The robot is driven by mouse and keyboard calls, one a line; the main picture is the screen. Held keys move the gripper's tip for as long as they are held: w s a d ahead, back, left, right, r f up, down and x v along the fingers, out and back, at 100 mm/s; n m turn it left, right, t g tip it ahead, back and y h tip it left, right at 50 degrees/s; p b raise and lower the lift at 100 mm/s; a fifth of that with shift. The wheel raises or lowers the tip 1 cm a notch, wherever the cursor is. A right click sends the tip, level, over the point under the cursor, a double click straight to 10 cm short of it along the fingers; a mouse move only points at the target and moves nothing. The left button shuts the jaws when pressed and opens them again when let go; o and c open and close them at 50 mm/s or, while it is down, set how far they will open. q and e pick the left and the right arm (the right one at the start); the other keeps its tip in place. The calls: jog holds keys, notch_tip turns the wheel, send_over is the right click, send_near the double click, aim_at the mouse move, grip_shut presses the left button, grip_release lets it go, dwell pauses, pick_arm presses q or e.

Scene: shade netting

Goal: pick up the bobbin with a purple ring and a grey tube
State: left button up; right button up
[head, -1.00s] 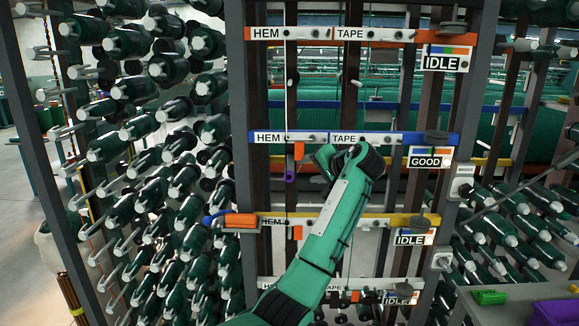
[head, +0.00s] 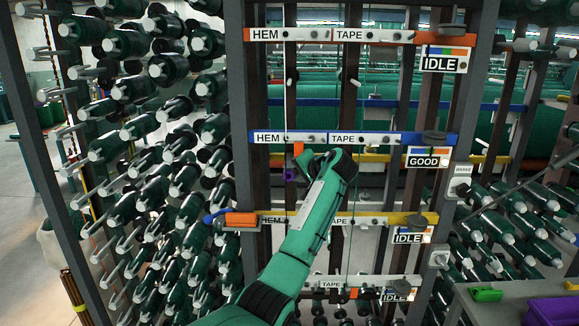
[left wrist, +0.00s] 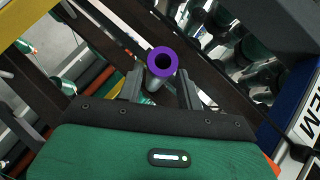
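The bobbin shows a purple ring (left wrist: 162,60) around a dark hole, with a grey tube (left wrist: 153,84) behind it, in the left wrist view. In the head view it is a small purple spot (head: 290,174) below the blue HEM rail, just left of my green left arm. My left gripper (left wrist: 160,82) is open, with one dark finger on each side of the bobbin. A narrow gap seems to show beside the tube; I cannot tell whether either finger touches it. My right gripper is not in view.
A dark rack with labelled rails, such as the blue rail (head: 445,139) and yellow rail (head: 385,218), stands around my arm. Racks of green spools (head: 135,130) are close on the left. A grey table (head: 505,312) stands at lower right.

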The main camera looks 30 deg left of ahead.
pick_arm(q)
jog(key=c, duration=0.6)
jog(key=shift+c, duration=0.2)
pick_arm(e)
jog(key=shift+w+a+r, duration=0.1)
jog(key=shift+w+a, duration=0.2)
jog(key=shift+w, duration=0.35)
